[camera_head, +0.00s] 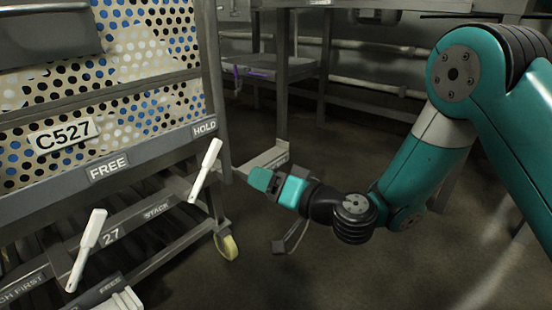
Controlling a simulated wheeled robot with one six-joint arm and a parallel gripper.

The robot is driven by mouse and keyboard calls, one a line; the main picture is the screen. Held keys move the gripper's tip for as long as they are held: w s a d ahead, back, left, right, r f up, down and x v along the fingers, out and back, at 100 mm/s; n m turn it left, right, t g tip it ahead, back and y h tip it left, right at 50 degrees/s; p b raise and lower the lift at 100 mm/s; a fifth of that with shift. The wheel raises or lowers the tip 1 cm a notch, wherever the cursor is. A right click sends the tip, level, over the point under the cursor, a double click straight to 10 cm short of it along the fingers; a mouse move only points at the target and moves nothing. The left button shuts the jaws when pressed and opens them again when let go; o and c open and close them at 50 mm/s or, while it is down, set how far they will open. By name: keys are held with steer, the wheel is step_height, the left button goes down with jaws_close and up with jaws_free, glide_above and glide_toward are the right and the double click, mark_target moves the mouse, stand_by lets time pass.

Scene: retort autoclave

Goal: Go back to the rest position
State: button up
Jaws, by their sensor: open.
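My gripper (268,183) is at the end of my teal and black arm, near the middle of the head view. Its jaws are open, and I see nothing between them. It points left toward the cart (60,190), apart from a white lever (206,171) on the cart's right side. The lever is tilted, its top leaning right, beside the "HOLD" label (204,127). A second white lever (87,248) stands tilted at the lower left, near the "27" marking.
The cart has perforated panels, a "C527" plate (64,135), a "FREE" label (108,167) and a yellowish caster (227,245). A metal table (283,60) and pipes stand at the back. The dark floor (350,275) at right is clear.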

steer(key=s+d+r+n+g+h+p, duration=0.2)
steer(key=s+r+n+g+p, duration=0.35)
steer(key=s+r+g, duration=0.45)
steer(key=s+d+r+m+h+p, duration=0.1)
steer(key=s+d+r+h+p, duration=0.3)
steer(key=s+d, duration=0.4)
steer(key=s+d+r+m+h+p, duration=0.1)
steer(key=s+d+r+h+p, duration=0.1)
steer(key=s+d+r+h, duration=0.6)
step_height(320, 180, up, 33)
steer(key=w+d+y+p, duration=0.1)
steer(key=w+y+p, duration=0.1)
steer(key=p, duration=3.4)
steer(key=shift+y+p, duration=0.3)
steer(key=shift+y, duration=0.3)
steer(key=shift+d, duration=0.1)
